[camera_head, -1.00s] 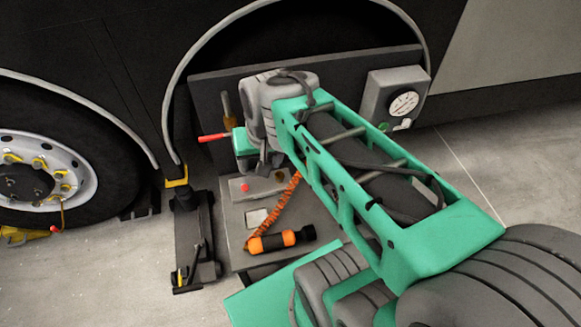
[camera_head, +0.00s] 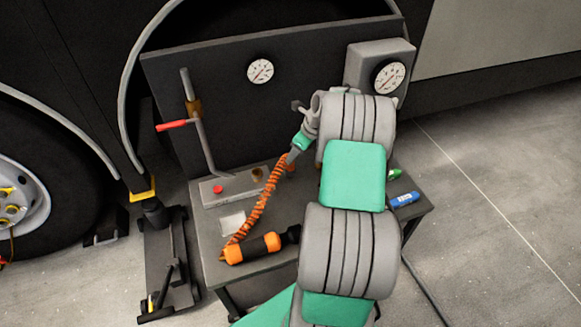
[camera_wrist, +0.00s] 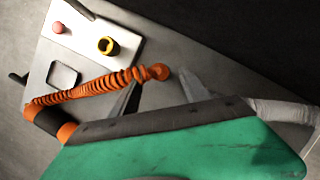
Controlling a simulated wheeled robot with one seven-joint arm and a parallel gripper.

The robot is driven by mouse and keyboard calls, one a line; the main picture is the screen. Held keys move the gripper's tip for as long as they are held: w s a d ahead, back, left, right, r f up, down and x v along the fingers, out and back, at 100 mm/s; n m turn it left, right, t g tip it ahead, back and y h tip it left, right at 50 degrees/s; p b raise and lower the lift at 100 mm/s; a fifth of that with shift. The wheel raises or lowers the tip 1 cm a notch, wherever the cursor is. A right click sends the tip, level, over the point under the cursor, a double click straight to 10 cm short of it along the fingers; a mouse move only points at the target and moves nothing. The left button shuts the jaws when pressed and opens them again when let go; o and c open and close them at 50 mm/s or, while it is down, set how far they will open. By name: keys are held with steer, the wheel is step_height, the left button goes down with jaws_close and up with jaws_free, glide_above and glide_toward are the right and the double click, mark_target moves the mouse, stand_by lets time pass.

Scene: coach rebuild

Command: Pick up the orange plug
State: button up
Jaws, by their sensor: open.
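An orange plug (camera_wrist: 158,72), a small rounded end piece on a coiled orange cord (camera_wrist: 95,86), shows in the wrist view between and just beyond my two grey fingertips. In the head view the plug (camera_head: 291,166) is at the cord's upper end, right below my gripper (camera_head: 292,156). In the wrist view my gripper (camera_wrist: 161,77) is open with a finger on each side of the plug. I cannot tell whether either finger touches it. The cord runs down to an orange and black cylinder (camera_head: 253,248) lying on the grey bench (camera_head: 215,264).
A light plate (camera_head: 212,192) with a red button and brass fitting is on the bench. A red-handled valve pipe (camera_head: 190,120) and gauges (camera_head: 260,71) stand behind. A blue item (camera_head: 404,198) lies at the right. A black jack (camera_head: 166,265) stands left, beside the wheel.

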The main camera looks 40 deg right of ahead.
steer(key=b+x, duration=0.1)
steer(key=x, duration=0.4)
steer(key=shift+w+f, duration=0.1)
steer(key=shift+w, duration=0.05)
steer(key=shift+a, duration=0.1)
steer(key=shift+c, duration=0.3)
jaws_close()
